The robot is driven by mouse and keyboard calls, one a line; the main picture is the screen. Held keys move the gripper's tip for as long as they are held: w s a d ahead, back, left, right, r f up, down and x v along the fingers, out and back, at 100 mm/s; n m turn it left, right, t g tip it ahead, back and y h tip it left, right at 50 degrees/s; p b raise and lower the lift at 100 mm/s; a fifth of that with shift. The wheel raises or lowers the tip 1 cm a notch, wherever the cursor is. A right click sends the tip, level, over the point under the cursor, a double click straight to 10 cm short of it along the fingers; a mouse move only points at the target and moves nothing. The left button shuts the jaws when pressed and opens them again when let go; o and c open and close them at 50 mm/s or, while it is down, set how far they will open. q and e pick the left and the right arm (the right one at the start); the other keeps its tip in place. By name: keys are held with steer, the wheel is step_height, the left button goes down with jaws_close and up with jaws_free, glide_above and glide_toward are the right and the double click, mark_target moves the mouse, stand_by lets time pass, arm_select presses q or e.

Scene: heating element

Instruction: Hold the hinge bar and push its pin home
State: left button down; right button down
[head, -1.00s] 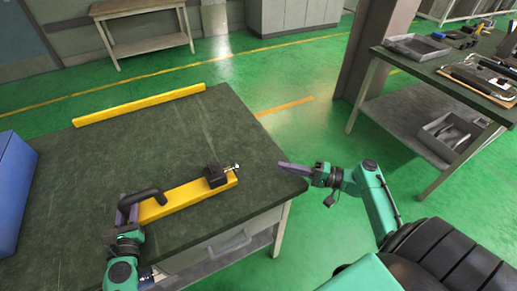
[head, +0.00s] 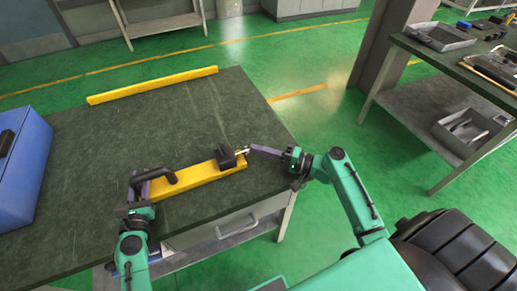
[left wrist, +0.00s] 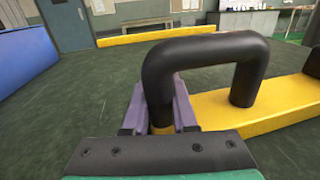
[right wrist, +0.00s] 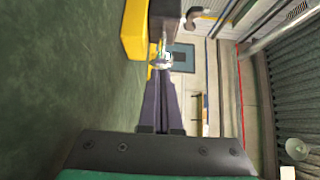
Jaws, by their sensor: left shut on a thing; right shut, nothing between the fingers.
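The yellow hinge bar (head: 205,177) lies on the dark table, with a black arched handle (head: 160,176) at its left end and a black block (head: 228,158) at its right end. The silver pin (head: 241,152) sticks out of the block's right side; it also shows in the right wrist view (right wrist: 162,60). My left gripper (head: 139,181) is shut on the handle's left leg, seen closely in the left wrist view (left wrist: 162,108). My right gripper (head: 253,149) is shut and empty, its tips at the pin's outer end. I cannot tell whether they touch it.
A yellow strip (head: 150,86) lies along the table's far edge. A blue box (head: 22,165) stands at the left. The table (head: 110,130) is clear between them. A second table with trays (head: 440,37) stands to the right, across green floor.

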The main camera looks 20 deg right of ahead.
mark_target(249, 154)
steer(key=shift+s+a, duration=0.1)
steer(key=shift+a, duration=1.8)
arm_select(q)
steer(key=shift+d, duration=0.1)
arm_select(e)
steer(key=shift+d, duration=0.15)
steer(key=d, duration=0.4)
steer(key=shift+d, duration=0.2)
steer(key=v, duration=0.9)
steer(key=shift+s+d, duration=0.2)
steer(key=shift+s, duration=0.1)
arm_select(q)
steer(key=c, duration=0.6)
jaws_free()
steer(key=shift+c, duration=0.2)
